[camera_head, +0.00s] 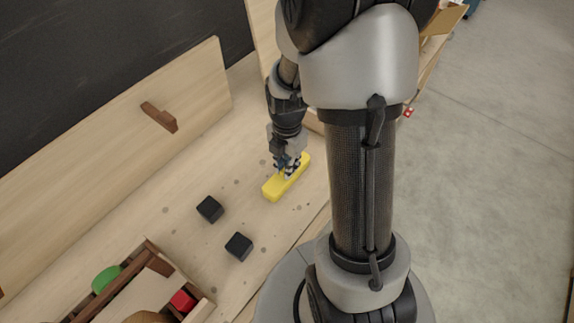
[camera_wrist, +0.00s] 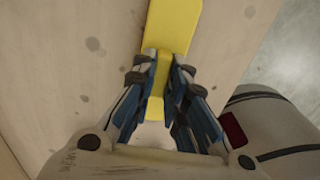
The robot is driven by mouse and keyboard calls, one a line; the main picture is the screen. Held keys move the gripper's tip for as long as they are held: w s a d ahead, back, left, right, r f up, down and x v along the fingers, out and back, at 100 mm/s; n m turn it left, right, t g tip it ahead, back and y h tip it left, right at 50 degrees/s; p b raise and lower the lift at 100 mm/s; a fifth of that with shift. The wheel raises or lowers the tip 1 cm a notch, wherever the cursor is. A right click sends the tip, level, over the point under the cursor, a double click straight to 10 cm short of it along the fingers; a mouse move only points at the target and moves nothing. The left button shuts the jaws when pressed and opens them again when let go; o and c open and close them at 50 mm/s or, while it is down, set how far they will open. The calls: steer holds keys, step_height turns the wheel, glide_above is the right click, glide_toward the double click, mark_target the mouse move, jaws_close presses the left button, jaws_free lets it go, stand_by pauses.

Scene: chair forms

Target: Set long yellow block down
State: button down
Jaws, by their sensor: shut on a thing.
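The long yellow block (camera_head: 275,191) is in my gripper (camera_head: 288,169) over the wooden bench top (camera_head: 240,180). In the head view it lies slantwise, its near end toward the lower left. My gripper points down and is shut across the block. In the wrist view the yellow block (camera_wrist: 174,22) runs up from between the blue-sided fingers (camera_wrist: 163,78) to the top edge. I cannot tell whether the block touches the bench top or hangs just above it.
Two black blocks (camera_head: 210,209) (camera_head: 238,246) lie left of the yellow block. A wooden box (camera_head: 150,250) with a green piece (camera_head: 106,279) and a red piece (camera_head: 182,300) is at the lower left. A board with a brown peg (camera_head: 159,117) stands behind. Bare bench lies between.

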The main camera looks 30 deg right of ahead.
steer(key=shift+r, duration=0.15)
steer(key=c, duration=1.6)
jaws_free()
step_height(320, 180, up, 12)
steer(key=p, duration=0.4)
steer(key=s+a+r+m+t, duration=0.2)
steer(key=s+a+r+m, duration=0.3)
steer(key=m, duration=0.6)
steer(key=s+a+r+m+t, duration=0.2)
steer(key=s+a+r+m, duration=0.3)
steer(key=s+r+m, duration=0.3)
steer(key=shift+s+a+r+m+t, duration=0.35)
steer(key=shift+r+m, duration=0.55)
steer(key=shift+m, duration=0.6)
steer(key=shift+w, duration=0.1)
